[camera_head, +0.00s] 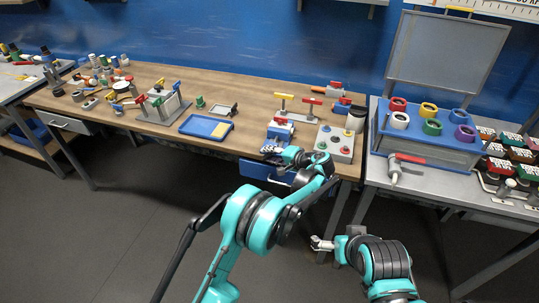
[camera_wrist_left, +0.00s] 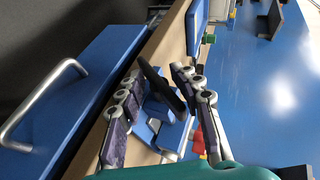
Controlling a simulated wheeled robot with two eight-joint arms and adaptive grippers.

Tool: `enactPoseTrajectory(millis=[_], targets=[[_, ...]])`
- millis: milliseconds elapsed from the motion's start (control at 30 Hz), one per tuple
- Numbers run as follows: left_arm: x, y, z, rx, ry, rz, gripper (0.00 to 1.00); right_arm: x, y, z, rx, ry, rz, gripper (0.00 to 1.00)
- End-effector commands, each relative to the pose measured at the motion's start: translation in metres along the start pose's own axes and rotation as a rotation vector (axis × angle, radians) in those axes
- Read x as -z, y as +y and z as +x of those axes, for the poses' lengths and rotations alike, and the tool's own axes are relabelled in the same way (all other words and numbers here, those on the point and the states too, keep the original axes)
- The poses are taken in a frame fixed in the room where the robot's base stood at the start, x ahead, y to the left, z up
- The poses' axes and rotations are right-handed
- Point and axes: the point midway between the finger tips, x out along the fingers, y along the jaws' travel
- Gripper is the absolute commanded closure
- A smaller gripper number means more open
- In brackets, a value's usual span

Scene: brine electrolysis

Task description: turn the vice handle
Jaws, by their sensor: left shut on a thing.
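The blue vice (camera_head: 281,131) stands at the front edge of the wooden workbench. Its black handle (camera_wrist_left: 160,86) shows in the left wrist view, slanting between my fingers in front of the blue vice body (camera_wrist_left: 158,108). My left gripper (camera_head: 270,151) is at the front of the vice, shut on the handle; its fingers lie on either side of the bar in the left wrist view. The vice jaws are partly hidden there. My right gripper (camera_head: 321,243) hangs low over the floor, away from the bench, and its fingers are too small to read.
A blue drawer (camera_wrist_left: 75,95) with a silver pull (camera_wrist_left: 40,100) is below the bench edge. A grey box with knobs (camera_head: 336,143) stands right of the vice. A blue tray (camera_head: 205,127) lies to the left.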

Motion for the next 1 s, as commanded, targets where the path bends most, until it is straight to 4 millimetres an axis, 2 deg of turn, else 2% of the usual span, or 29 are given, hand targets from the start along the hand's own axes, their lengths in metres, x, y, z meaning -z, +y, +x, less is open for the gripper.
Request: enactPoseTrajectory(millis=[1000], targets=[[-0.002,-0.032,-0.070,0.000,0.001,0.000,0.71,0.017,0.000,-0.023,0.000,0.000,0.000,0.02]])
